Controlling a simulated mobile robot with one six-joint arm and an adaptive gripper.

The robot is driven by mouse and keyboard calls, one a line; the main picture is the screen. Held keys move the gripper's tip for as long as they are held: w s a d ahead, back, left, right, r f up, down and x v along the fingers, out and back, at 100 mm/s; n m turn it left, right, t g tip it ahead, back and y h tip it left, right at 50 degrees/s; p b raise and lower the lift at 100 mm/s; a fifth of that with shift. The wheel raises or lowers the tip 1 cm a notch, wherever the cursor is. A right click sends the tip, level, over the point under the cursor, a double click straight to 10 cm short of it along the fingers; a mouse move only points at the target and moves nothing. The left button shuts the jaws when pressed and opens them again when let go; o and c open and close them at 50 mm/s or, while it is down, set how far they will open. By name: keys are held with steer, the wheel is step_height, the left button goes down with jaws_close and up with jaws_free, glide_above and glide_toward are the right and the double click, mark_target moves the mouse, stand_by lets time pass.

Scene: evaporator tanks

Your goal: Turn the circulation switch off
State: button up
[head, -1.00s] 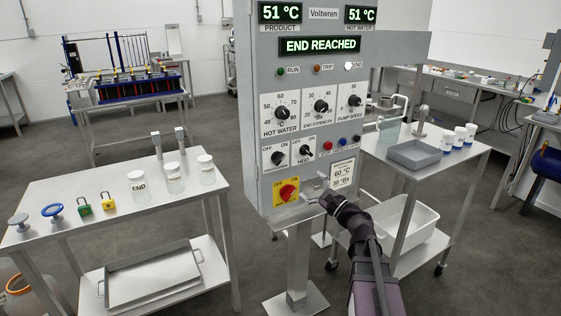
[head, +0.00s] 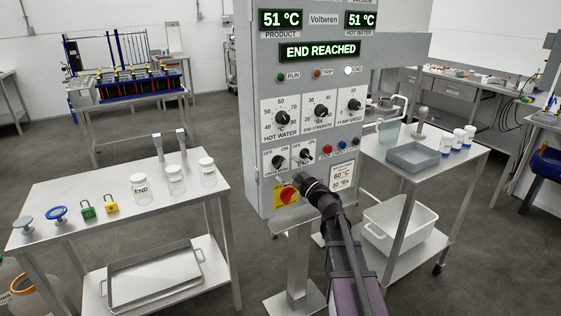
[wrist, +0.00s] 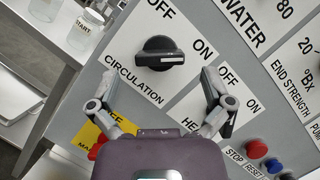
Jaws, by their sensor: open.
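The circulation switch (wrist: 160,53) is a black rotary knob on a white plate marked OFF and ON. In the wrist view its white mark points right, toward ON. In the head view the switch (head: 278,160) sits at the panel's lower left. My gripper (wrist: 159,66) is open, with one finger on each side of the knob and visible gaps between. In the head view my gripper (head: 296,170) is at the panel's lower part, partly covering the labels there. Whether the fingertips touch the panel cannot be told.
The heat switch (head: 302,154) is just right of the circulation switch. A red main switch on a yellow plate (head: 289,194) is below. Stop and reset buttons (wrist: 256,149) lie to the right. A table with jars (head: 120,215) stands left, a cart (head: 455,165) right.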

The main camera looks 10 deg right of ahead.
mark_target(279, 162)
steer(key=shift+x, duration=1.45)
steer(key=c, duration=1.1)
